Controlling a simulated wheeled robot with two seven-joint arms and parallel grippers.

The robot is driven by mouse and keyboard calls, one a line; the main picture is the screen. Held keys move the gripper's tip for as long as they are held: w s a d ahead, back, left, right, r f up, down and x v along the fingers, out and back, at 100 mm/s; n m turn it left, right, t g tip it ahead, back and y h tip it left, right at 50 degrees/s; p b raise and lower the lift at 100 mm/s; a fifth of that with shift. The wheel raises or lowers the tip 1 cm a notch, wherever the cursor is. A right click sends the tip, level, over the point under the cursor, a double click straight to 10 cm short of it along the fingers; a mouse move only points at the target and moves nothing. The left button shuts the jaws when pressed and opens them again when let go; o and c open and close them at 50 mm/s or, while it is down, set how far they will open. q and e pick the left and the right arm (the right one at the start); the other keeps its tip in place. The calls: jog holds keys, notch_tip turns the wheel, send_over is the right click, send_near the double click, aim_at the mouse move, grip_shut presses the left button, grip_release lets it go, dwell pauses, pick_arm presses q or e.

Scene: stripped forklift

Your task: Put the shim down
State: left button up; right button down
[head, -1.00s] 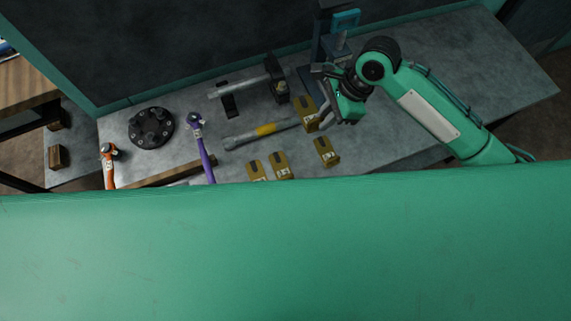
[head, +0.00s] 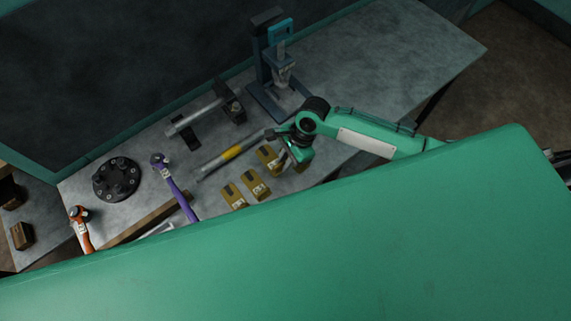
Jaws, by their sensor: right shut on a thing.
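Several mustard-yellow slotted shims are on the grey workbench (head: 350,90). My right gripper (head: 279,150) is shut on one shim (head: 267,157), which sticks out to its left. Whether this shim touches the bench is not clear. Two more shims, one farther left (head: 233,196) and one nearer the gripper (head: 256,185), lie at the near edge. Another shim (head: 301,167) is partly hidden under the gripper. My left gripper is not in view.
A grey shaft with a yellow band (head: 231,153) lies just left of the held shim. A blue-grey press (head: 265,65) stands behind. A purple-handled tool (head: 178,187), a dark round flange (head: 116,179) and an orange tool (head: 81,228) are left. A large green panel (head: 330,240) blocks the foreground.

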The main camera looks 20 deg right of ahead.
jog(key=shift+f, duration=2.1)
jog(key=c, duration=1.4)
grip_release()
jog(key=shift+f+p, duration=0.1)
jog(key=shift+p, duration=0.2)
jog(key=shift+o, duration=0.2)
jog(key=b+v, duration=0.2)
jog(key=v, duration=1)
jog(key=shift+a, duration=0.15)
